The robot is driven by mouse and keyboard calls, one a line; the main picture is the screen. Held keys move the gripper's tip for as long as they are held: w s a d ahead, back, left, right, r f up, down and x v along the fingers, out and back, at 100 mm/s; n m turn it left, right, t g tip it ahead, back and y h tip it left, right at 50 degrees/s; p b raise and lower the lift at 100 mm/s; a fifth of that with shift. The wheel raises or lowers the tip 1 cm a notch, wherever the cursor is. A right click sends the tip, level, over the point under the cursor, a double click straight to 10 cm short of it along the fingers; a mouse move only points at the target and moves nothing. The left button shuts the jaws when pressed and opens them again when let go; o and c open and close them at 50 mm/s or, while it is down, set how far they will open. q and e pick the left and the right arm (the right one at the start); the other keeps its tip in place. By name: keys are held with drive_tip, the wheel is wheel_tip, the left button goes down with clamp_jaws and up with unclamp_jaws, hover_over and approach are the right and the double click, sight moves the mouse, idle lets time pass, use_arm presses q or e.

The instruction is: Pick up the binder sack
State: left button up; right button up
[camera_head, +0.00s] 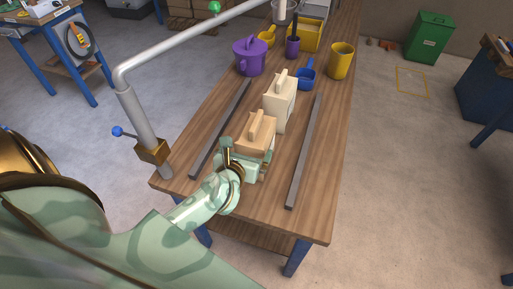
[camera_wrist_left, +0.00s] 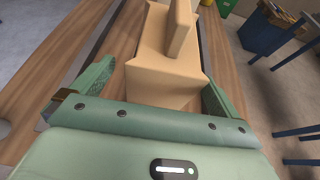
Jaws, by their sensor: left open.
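A tan sack (camera_head: 257,133) with a raised ridge on top stands upright on the wooden bench near its front end. A cream sack (camera_head: 280,102) of similar shape stands just behind it. No label shows which one is the binder sack. My left gripper (camera_head: 248,158) is open at the near side of the tan sack. In the left wrist view the gripper (camera_wrist_left: 158,92) has one finger on each side of the tan sack (camera_wrist_left: 165,62), with a visible gap at the left finger. Contact at the right finger is hard to tell. My right gripper is not in view.
Two grey rails (camera_head: 221,130) (camera_head: 304,150) flank the sacks on the bench (camera_head: 310,215). A pipe post (camera_head: 140,115) rises at the left edge. A purple pot (camera_head: 250,56), blue scoop (camera_head: 305,77) and yellow cup (camera_head: 341,61) stand farther back. The bench's front right corner is clear.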

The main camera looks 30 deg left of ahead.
use_arm(q)
drive_tip(key=x, duration=0.3)
drive_tip(key=b+x, duration=0.1)
drive_tip(key=x, duration=0.1)
drive_tip(key=shift+w+d+f, duration=0.15)
drive_tip(key=shift+d+f, duration=0.1)
drive_tip(key=shift+f, duration=0.1)
drive_tip(key=c, duration=1.3)
drive_tip(key=shift+r, duration=0.2)
drive_tip(key=shift+r, duration=0.1)
